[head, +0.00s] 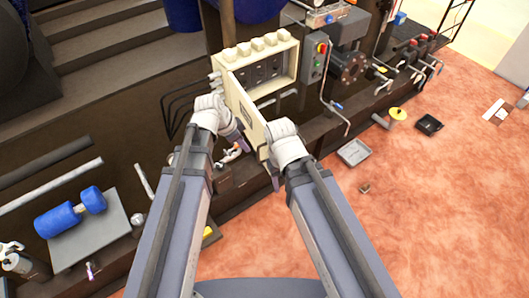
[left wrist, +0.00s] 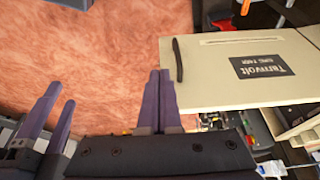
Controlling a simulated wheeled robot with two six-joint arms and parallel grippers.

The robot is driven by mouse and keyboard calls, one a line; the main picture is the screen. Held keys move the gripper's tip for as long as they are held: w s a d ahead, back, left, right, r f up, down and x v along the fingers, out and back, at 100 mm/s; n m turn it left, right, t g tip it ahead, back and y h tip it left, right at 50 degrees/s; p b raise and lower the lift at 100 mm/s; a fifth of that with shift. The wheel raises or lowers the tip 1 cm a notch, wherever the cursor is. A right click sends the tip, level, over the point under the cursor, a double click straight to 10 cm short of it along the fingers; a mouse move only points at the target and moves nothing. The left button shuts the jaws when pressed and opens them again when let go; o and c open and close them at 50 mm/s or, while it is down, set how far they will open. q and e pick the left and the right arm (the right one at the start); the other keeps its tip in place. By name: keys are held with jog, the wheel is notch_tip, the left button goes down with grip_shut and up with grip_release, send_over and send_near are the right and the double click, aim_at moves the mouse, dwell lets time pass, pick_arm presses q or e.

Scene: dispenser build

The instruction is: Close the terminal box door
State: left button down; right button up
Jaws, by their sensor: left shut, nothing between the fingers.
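The cream terminal box (head: 284,66) is mounted at the back of the bench, with dark parts showing inside it. Its door (head: 246,112) stands wide open, swung out towards me from the box's left side. In the left wrist view, the door (left wrist: 245,85) fills the upper right, with a dark label and a dark handle (left wrist: 178,58). My left gripper (head: 238,138) is by the door's left face in the head view. In the left wrist view its empty fingers (left wrist: 160,76) are together close to the handle; contact is unclear. My right gripper (left wrist: 66,93) has its fingers apart; the door partly hides it in the head view.
A green-grey switch box (head: 315,60) and a motor-like unit (head: 348,65) stand right of the terminal box. A grey tray (head: 354,152) and a dark tray (head: 429,124) lie on the reddish floor. A blue roller (head: 58,220) lies on a plate at the left.

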pick_arm(q)
jog(key=b, duration=1)
send_near(266, 154)
jog(key=s+f, duration=0.3)
jog(key=s, duration=0.2)
jog(key=shift+w+d+r+p, duration=0.1)
jog(key=shift+w+d+p, duration=0.15)
jog(key=shift+w+d, duration=0.4)
jog(key=shift+w+d+p, duration=0.2)
jog(key=shift+w+d, duration=0.15)
jog(key=shift+d, duration=0.55)
